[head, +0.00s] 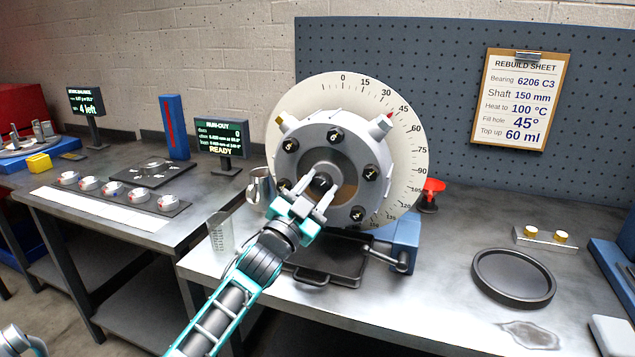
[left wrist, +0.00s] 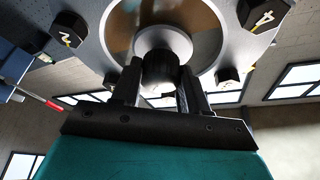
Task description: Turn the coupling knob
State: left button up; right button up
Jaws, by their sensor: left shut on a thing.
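The coupling knob (head: 322,181) is a small dark knob at the centre of the grey round housing (head: 345,150), which carries several numbered bolts. It also shows as a black knob in front of a pale hub in the left wrist view (left wrist: 160,72). My left gripper (head: 312,193) reaches it from the front with its two fingers on either side. The fingers also flank the knob in the left wrist view (left wrist: 159,88), and the gripper is shut on it. The fingers hide part of the knob in the head view. My right gripper is not in view.
A white degree dial (head: 408,125) stands behind the housing. A black tray (head: 345,277) lies below it, with a clear beaker (head: 221,232) and a metal jug (head: 259,186) to the left.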

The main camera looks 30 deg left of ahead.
pick_arm(q)
jog(key=shift+m, duration=0.4)
jog(key=o, duration=1.1)
jog(key=shift+c, duration=0.2)
jog(key=b+v, duration=0.1)
jog(key=v, duration=1.2)
jog(key=shift+a+h, duration=0.2)
jog(key=shift+h, duration=0.2)
jog(key=s+d+f+n+g, duration=0.1)
jog(key=s+d+f+g, duration=0.2)
jog(key=f, duration=0.6)
jog(key=s+d+f+n+g+h, duration=0.1)
jog(key=s+d+f+g, duration=0.3)
jog(key=d+f, duration=0.4)
jog(key=s+d+f+n+g+h, duration=0.1)
jog(key=s+d+f+g, duration=0.3)
jog(key=f, duration=0.7)
jog(key=shift+s+d+n, duration=0.7)
jog(key=shift+s+d, duration=0.35)
jog(key=shift+d, duration=0.15)
